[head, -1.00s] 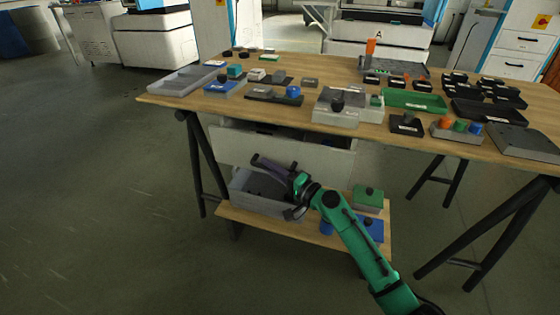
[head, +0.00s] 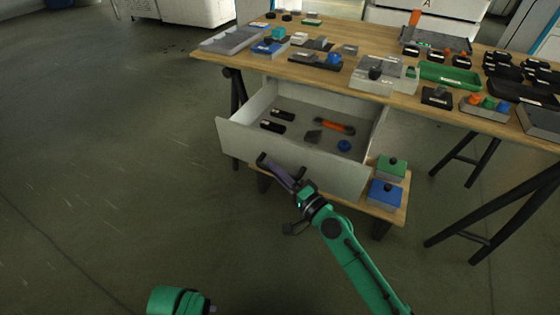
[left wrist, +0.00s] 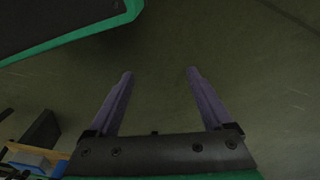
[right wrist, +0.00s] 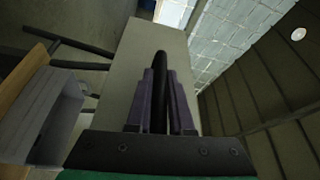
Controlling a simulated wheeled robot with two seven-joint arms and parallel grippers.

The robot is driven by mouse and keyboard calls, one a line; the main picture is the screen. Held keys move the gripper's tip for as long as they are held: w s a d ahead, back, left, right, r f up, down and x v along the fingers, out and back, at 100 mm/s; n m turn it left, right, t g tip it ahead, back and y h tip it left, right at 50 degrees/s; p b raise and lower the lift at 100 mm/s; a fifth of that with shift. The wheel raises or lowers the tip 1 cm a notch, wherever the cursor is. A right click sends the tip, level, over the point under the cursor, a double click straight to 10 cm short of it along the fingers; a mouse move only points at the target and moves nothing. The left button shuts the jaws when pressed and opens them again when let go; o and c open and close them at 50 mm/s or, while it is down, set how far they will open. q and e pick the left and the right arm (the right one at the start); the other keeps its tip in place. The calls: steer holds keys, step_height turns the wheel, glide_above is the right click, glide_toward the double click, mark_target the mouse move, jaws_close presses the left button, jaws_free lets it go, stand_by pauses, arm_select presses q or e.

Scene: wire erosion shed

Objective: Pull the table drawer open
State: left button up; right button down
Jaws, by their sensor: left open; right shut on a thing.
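The table drawer (head: 245,142) is pulled well out from under the wooden tabletop, and its inside shows. My right gripper (head: 272,166) is at the drawer's front panel, shut on the dark bar handle (right wrist: 160,65), which shows between the fingers in the right wrist view. The pale drawer front (right wrist: 145,50) fills the middle of that view. My left gripper (left wrist: 160,74) is open and empty over bare floor. In the head view only a green part of my left arm shows at the bottom.
Inside the drawer lie black pieces (head: 283,115), an orange tool (head: 335,126) and a blue round piece (head: 344,146). A lower shelf (head: 395,212) holds a green box (head: 391,168) and a blue box (head: 384,193). The tabletop (head: 215,55) is crowded. Floor in front is clear.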

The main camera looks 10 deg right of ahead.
arm_select(q)
steer(key=shift+f, duration=0.15)
arm_select(e)
steer(key=shift+s+a, duration=0.1)
steer(key=shift+s, duration=0.1)
steer(key=c, duration=0.8)
jaws_free()
arm_select(q)
steer(key=shift+s, duration=0.1)
steer(key=w+d+r+t+h+b, duration=0.1)
steer(key=d+r+b, duration=0.2)
steer(key=r, duration=0.7)
steer(key=shift+w+d+r+m+b, duration=0.2)
steer(key=shift+w+m+b, duration=0.2)
steer(key=shift+b, duration=1)
arm_select(e)
steer(key=v, duration=1.4)
steer(key=shift+s+d, duration=0.25)
